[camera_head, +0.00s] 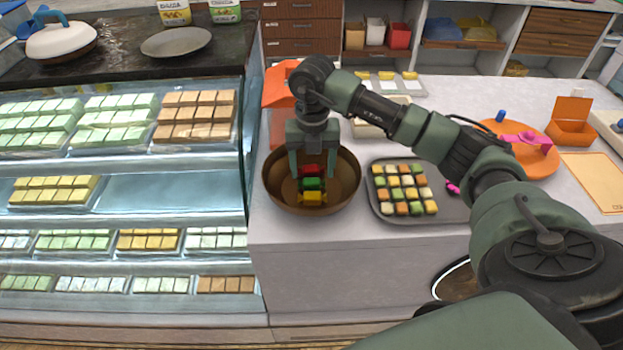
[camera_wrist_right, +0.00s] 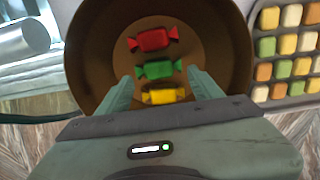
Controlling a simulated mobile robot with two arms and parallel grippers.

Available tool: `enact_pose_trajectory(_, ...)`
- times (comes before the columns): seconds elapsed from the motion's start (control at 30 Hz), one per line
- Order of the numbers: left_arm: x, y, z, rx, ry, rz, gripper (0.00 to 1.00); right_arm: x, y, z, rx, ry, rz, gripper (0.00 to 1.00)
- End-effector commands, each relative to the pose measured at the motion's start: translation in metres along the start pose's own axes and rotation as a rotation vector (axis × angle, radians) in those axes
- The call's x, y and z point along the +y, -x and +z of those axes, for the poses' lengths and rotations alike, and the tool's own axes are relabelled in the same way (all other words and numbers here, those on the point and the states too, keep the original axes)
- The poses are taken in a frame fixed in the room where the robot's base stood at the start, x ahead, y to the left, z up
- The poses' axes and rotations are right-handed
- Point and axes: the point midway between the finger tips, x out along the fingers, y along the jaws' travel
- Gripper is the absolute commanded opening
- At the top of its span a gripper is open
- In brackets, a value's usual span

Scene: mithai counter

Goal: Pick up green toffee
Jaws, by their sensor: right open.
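The green toffee (camera_head: 312,184) lies in a brown bowl (camera_head: 345,190) on the counter, between a red toffee (camera_head: 311,170) above it and a yellow toffee (camera_head: 313,197) below it. In the right wrist view the green toffee (camera_wrist_right: 155,70) lies just beyond my fingertips, with the red toffee (camera_wrist_right: 152,40) farther off and the yellow toffee (camera_wrist_right: 163,96) between the fingers. My right gripper (camera_head: 311,172) is open and empty, pointing down over the bowl; it also shows in the right wrist view (camera_wrist_right: 162,82). My left gripper is not in view.
A dark tray (camera_head: 378,209) of several coloured sweets stands right of the bowl. A glass sweets case (camera_head: 170,180) is close on the left. An orange box (camera_head: 280,90) stands behind the bowl. An orange plate (camera_head: 535,165) lies farther right.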

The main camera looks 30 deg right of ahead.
Motion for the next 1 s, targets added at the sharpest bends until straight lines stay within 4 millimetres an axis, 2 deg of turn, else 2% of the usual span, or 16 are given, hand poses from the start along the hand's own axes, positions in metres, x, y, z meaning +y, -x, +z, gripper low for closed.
enact_pose_trajectory(0.03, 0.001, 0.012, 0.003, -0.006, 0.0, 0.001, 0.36, -0.001, -0.004, -0.002, 0.005, 0.0, -0.004, 0.65)
enact_pose_trajectory(0.2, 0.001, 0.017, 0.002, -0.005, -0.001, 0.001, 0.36, -0.001, -0.028, -0.002, 0.002, -0.001, -0.001, 0.65)
enact_pose_trajectory(0.47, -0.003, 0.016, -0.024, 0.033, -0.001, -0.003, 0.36, 0.0, -0.033, -0.002, 0.0, 0.001, 0.0, 0.65)
enact_pose_trajectory(0.5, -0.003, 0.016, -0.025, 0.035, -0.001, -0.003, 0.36, -0.001, -0.033, -0.002, 0.0, 0.0, 0.0, 0.63)
enact_pose_trajectory(0.7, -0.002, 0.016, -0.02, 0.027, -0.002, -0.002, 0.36, -0.001, -0.033, -0.002, 0.0, 0.0, 0.0, 0.07)
enact_pose_trajectory(0.73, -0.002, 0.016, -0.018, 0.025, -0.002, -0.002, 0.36, -0.001, -0.033, -0.002, 0.0, 0.0, 0.0, 0.01)
enact_pose_trajectory(1.0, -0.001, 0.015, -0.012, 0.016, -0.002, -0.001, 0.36, -0.001, -0.032, -0.002, -0.001, 0.0, 0.0, 0.0)
